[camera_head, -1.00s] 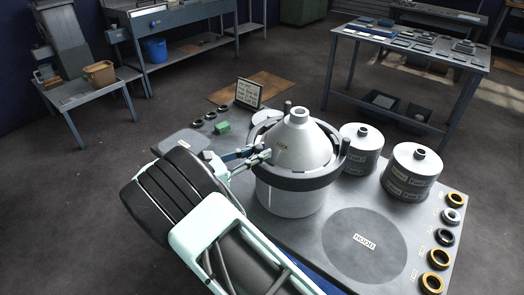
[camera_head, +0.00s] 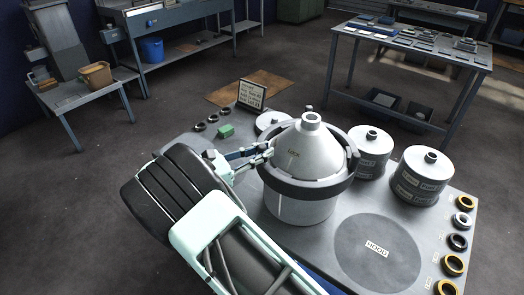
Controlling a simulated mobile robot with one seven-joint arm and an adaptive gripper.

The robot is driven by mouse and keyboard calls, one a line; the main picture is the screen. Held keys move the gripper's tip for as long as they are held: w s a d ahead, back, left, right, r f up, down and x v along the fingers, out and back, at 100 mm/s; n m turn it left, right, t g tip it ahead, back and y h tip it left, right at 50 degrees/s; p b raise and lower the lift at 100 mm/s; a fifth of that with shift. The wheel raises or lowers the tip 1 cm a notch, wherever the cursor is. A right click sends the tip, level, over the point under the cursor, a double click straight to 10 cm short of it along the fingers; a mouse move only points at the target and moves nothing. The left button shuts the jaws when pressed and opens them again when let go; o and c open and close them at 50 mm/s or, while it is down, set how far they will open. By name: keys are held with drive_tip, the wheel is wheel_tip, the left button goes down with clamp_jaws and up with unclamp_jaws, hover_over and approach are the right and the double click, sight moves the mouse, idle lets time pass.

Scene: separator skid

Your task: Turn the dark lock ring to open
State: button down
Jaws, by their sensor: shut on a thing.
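The dark lock ring (camera_head: 307,188) lies around the lower part of the pale grey cone-shaped hood (camera_head: 311,150), which is marked LOCK. The hood sits on a grey cylindrical bowl (camera_head: 300,208) on the bench. Upright dark lugs show on the ring's right side and at its far side. My gripper (camera_head: 264,153) reaches in from the left and is shut at the ring's left side. My fingers partly cover the spot they hold, apparently a lug of the ring.
Two grey labelled cylinders (camera_head: 370,152) (camera_head: 420,175) stand close on the right. A dark round HOOD mat (camera_head: 378,262) lies empty in front. Several small rings (camera_head: 457,242) line the right edge. A sign (camera_head: 251,94) and green block (camera_head: 226,131) are behind left.

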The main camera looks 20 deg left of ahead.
drive_tip(key=shift+a+r, duration=0.1)
drive_tip(key=shift+a, duration=0.2)
drive_tip(key=c, duration=1.9)
unclamp_jaws()
drive_tip(key=shift+o, duration=0.5)
drive_tip(key=v, duration=1.2)
drive_tip(key=shift+w, duration=0.1)
